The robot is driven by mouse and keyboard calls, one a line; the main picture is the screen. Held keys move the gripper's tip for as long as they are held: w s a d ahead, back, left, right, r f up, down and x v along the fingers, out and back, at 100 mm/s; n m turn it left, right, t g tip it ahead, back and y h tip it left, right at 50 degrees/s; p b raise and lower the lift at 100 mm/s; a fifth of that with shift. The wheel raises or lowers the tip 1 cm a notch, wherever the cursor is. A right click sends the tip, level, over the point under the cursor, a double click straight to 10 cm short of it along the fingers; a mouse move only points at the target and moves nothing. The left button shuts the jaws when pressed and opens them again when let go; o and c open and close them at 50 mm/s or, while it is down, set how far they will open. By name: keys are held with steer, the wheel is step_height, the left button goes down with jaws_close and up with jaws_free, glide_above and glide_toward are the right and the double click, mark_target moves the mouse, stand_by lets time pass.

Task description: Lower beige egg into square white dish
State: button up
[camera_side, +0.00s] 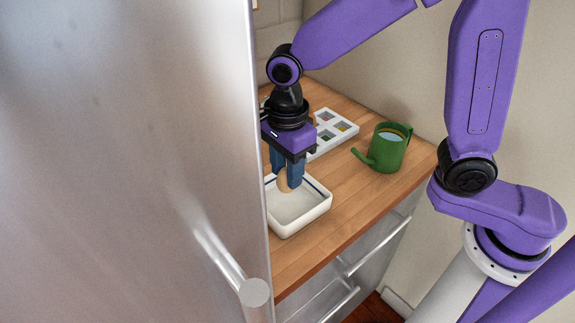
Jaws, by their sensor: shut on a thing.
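The beige egg (283,181) is between the blue fingers of my gripper (287,182), which is shut on it. The fingers cover part of the egg. The square white dish (301,220) stands on the wooden counter, and a dark blue line shows along its inner wall. My gripper points down over the back part of the dish, with the egg at about the height of the far rim in the picture. I cannot tell whether the egg touches the dish floor. The dish's left edge is partly hidden by the steel door.
A large steel door (130,150) with a bar handle (230,265) fills the left side. A green watering can (387,150) stands right of the dish. A white compartment tray (345,143) lies behind my gripper. Bare wooden counter (350,205) lies right of the dish.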

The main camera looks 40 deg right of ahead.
steer(key=shift+f, duration=0.1)
stand_by(0.3)
steer(key=shift+f, duration=1.8)
steer(key=shift+f, duration=2.5)
stand_by(1.0)
steer(key=o, duration=0.8)
steer(key=shift+c, duration=0.2)
